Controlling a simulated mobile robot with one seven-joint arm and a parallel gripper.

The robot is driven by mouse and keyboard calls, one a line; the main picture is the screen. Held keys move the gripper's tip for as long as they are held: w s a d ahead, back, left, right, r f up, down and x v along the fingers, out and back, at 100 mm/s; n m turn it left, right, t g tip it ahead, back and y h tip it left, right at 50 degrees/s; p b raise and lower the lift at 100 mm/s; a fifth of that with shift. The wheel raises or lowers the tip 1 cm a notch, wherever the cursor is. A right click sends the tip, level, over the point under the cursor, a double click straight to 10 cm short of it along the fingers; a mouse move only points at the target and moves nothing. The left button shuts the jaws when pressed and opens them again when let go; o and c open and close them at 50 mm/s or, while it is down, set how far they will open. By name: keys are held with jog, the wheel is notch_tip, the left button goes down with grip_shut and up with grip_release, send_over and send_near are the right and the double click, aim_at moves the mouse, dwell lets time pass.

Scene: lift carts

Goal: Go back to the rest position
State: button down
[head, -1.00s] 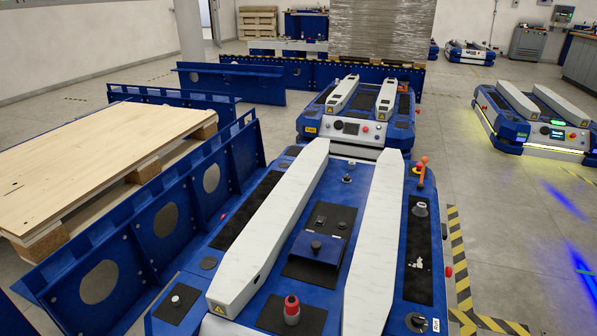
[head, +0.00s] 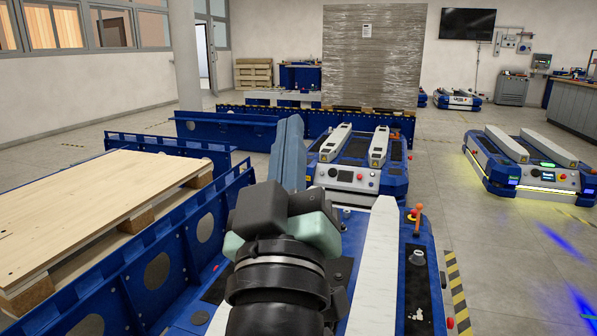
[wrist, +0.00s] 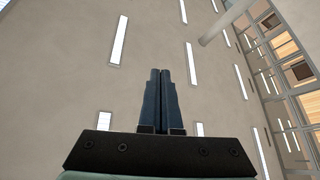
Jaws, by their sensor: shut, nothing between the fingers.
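My gripper (head: 288,150) stands raised in the middle of the head view, its fingers pointing up and away from me, over the near blue lift cart (head: 418,262). In the wrist view my gripper (wrist: 160,72) has its two dark fingers side by side and closed, with nothing between them. Behind them the wrist view shows only the ceiling with its light strips and a window wall. My arm hides the near cart's left white lift bar and its middle; the right white bar (head: 376,262) shows.
A second blue lift cart (head: 345,177) stands just beyond. A lit cart (head: 535,176) is at the right. A wooden pallet load (head: 90,205) lies at the left beside a blue side rail (head: 155,268). A tall wrapped stack (head: 372,70) stands behind.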

jog(key=s+d+r+m+t, duration=0.1)
jog(key=s+r+m+t, duration=0.3)
jog(key=s+r, duration=0.6)
notch_tip(320, 180, up, 39)
jog(key=p, duration=3.8)
jog(key=shift+m+y, duration=0.3)
jog(key=shift+y, duration=0.1)
